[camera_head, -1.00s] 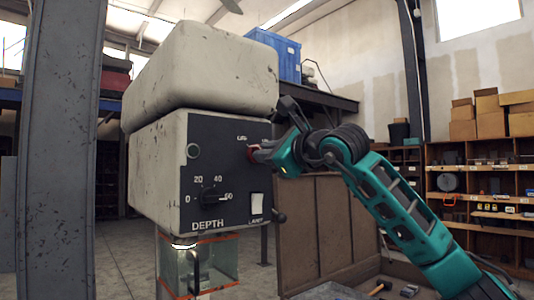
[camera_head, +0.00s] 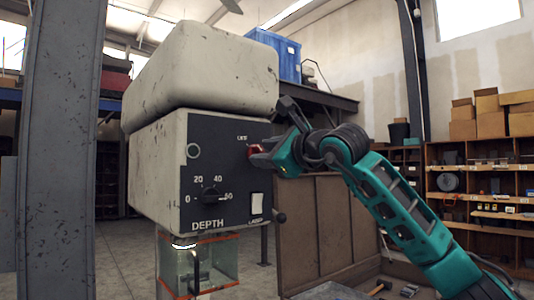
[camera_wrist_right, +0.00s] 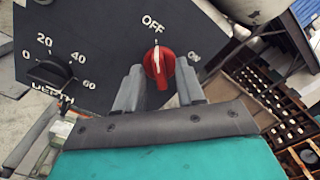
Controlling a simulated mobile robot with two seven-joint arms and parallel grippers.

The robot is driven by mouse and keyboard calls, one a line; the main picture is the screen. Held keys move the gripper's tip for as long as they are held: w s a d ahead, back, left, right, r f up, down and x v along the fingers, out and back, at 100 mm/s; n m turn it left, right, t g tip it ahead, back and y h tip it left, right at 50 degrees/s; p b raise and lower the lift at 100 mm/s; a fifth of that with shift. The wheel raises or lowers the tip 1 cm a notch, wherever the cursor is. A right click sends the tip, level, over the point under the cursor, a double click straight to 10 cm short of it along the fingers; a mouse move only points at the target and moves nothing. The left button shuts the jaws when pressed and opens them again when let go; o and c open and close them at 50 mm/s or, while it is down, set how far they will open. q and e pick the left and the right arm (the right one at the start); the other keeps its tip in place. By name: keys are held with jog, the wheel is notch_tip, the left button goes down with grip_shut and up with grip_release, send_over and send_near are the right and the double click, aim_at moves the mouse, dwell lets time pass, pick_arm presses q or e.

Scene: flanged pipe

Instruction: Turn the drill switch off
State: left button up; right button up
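The drill head is a worn off-white housing with a dark control panel (camera_head: 228,180) in the head view. Its red rotary switch (camera_head: 255,151) is at the panel's upper right. In the right wrist view the red switch (camera_wrist_right: 158,68) has its white pointer line up toward the OFF label (camera_wrist_right: 153,23); the ON label is to its right. My right gripper (camera_head: 264,157) is at the switch, partly covering it in the head view. In the right wrist view its two fingers (camera_wrist_right: 160,85) stand apart, one on each side of the switch. My left gripper is not in view.
A depth knob (camera_head: 210,195) and a white lamp switch (camera_head: 257,204) are lower on the panel. A clear guard (camera_head: 215,262) hangs below. A grey column (camera_head: 62,150) stands at left, shelves (camera_head: 480,205) at right.

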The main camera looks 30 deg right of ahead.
jog(key=s+d+b, duration=0.1)
jog(key=s+b, duration=0.2)
jog(key=s, duration=1)
jog(key=shift+w, duration=0.1)
